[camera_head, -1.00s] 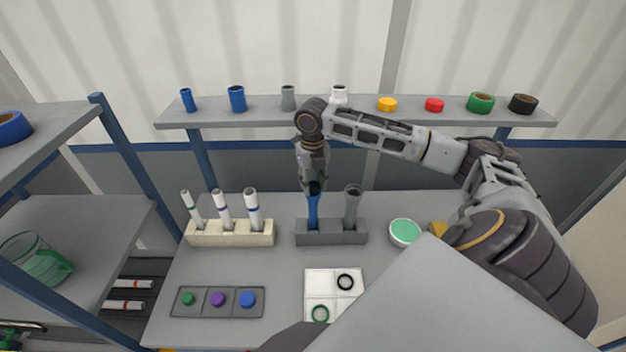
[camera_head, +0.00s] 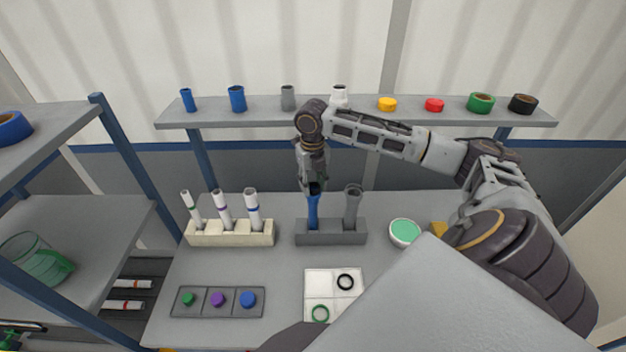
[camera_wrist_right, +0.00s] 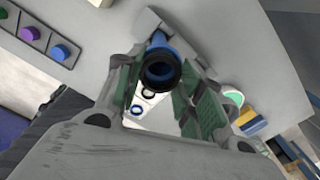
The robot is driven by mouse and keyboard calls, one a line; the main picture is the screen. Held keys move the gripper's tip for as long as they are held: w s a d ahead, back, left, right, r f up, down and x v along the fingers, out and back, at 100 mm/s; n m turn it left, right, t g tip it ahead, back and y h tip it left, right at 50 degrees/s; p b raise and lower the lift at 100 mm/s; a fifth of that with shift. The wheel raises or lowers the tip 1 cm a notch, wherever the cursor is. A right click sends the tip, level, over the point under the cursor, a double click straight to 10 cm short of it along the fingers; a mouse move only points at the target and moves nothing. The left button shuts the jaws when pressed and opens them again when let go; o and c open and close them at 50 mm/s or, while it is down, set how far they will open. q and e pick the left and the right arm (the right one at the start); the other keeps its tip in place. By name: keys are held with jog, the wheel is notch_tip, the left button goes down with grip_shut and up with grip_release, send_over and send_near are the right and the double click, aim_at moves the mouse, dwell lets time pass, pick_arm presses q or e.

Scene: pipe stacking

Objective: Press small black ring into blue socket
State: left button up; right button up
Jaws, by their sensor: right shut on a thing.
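The blue socket pipe (camera_head: 313,214) stands upright in a grey block (camera_head: 331,239) on the table. In the right wrist view the small black ring (camera_wrist_right: 161,72) sits at the open mouth of the blue pipe (camera_wrist_right: 158,43). I cannot tell how deep it is seated. My right gripper (camera_head: 314,183) is directly above the pipe's top, its fingers on either side of the ring, shut on it; the fingers also show in the right wrist view (camera_wrist_right: 161,80).
A grey pipe (camera_head: 352,208) stands close to the right in the same block. A cream rack (camera_head: 231,238) with white tubes is at left. A shelf (camera_head: 460,114) runs behind.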

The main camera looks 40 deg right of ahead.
dwell(0.3)
jog(key=o, duration=0.8)
jog(key=shift+o, duration=0.3)
jog(key=o, duration=0.4)
jog(key=shift+c, duration=0.2)
notch_tip(320, 180, up, 7)
dwell(1.1)
jog(key=shift+c, duration=0.3)
